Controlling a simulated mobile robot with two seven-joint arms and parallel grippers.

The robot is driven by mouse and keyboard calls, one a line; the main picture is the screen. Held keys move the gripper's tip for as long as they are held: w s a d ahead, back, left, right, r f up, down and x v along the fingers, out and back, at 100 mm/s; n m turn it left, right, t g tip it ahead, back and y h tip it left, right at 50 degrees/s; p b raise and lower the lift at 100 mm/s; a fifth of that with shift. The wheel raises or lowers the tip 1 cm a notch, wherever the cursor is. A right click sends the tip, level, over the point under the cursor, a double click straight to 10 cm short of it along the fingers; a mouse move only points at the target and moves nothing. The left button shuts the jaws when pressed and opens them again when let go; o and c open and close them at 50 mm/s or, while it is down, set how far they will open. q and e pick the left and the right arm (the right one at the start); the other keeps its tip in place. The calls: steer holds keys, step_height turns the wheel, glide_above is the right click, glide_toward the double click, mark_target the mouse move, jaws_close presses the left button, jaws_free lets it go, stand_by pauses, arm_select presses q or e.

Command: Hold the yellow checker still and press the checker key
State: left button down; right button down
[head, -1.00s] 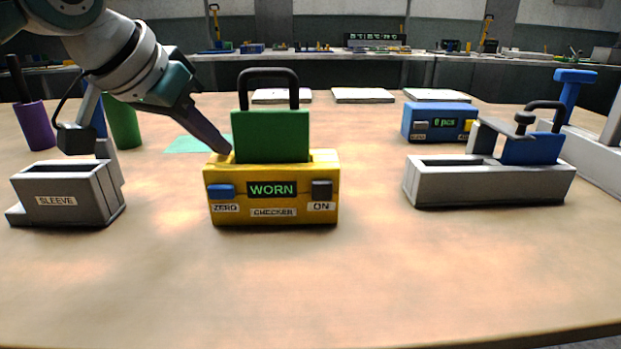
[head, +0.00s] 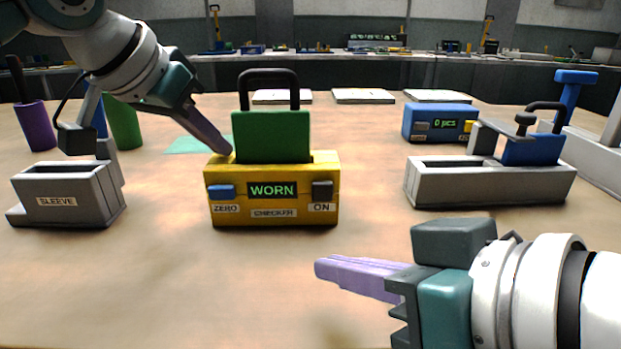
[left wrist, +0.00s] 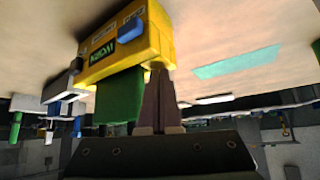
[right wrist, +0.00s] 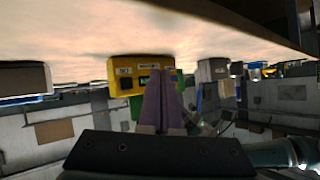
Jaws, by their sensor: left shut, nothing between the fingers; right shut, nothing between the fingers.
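The yellow checker (head: 272,215) stands upright mid-table, with a blue ZERO key (head: 221,192), a dark ON key (head: 322,190) and a display reading WORN (head: 271,190). A green block with a black handle (head: 272,135) sits in its top. My left gripper (head: 226,150) is shut and empty, its tips at the checker's top left edge; the left wrist view shows the tips (left wrist: 158,72) against the yellow body (left wrist: 120,50). My right gripper (head: 320,268) is shut and empty, in front of the checker and apart from it, pointing left. The checker also shows in the right wrist view (right wrist: 125,68).
A grey SLEEVE holder (head: 65,195) stands left, with purple (head: 37,128) and green (head: 124,125) cylinders behind. A grey slotted fixture (head: 480,185) with a blue piece and a blue counter box (head: 436,122) stand right.

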arm_select(q)
steer(key=shift+s+a+f, duration=0.15)
steer(key=shift+a+f, duration=0.05)
steer(key=shift+f, duration=0.2)
arm_select(e)
steer(key=shift+w+a, duration=0.1)
steer(key=shift+w, duration=0.6)
glide_toward(322, 192)
steer(key=shift+w+a+f, duration=0.4)
steer(key=shift+a+f, duration=0.3)
steer(key=shift+a, duration=0.05)
steer(key=shift+w+a+f, duration=0.45)
steer(key=shift+a+f, duration=0.2)
steer(key=shift+a, duration=0.1)
steer(key=shift+w+a+f, duration=0.4)
steer(key=shift+a+f, duration=0.3)
steer(key=shift+a, duration=0.05)
steer(key=shift+w, duration=0.9)
steer(key=shift+s, duration=1)
